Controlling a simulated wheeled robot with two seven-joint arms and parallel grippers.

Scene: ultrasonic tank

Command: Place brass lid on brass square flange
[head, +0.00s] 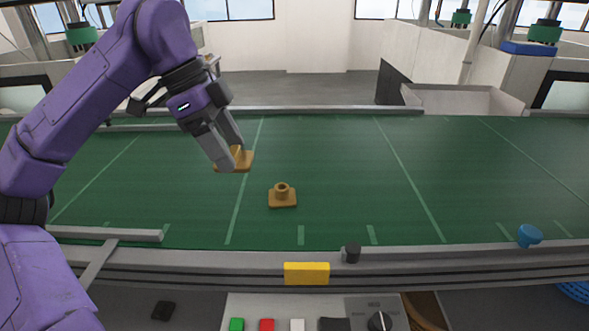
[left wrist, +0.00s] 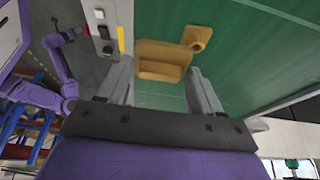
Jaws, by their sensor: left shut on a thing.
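My left gripper (head: 229,152) is shut on the brass lid (head: 238,162), a square brass plate with a raised part, and holds it above the green belt. In the left wrist view the brass lid (left wrist: 163,58) sits between the two fingertips (left wrist: 162,82). The brass square flange (head: 282,198), a square base with a round hollow neck, stands upright on the belt, right of and nearer than the lid in the head view. It also shows in the left wrist view (left wrist: 197,38), partly overlapped by the lid. My right arm shows small in the left wrist view, its jaws unclear.
The green belt (head: 330,155) is clear around the flange. A metal rail (head: 200,258) runs along its near edge, with a yellow block (head: 306,273), a dark knob (head: 351,252) and a blue cap (head: 529,235). A button panel (head: 310,308) lies in front.

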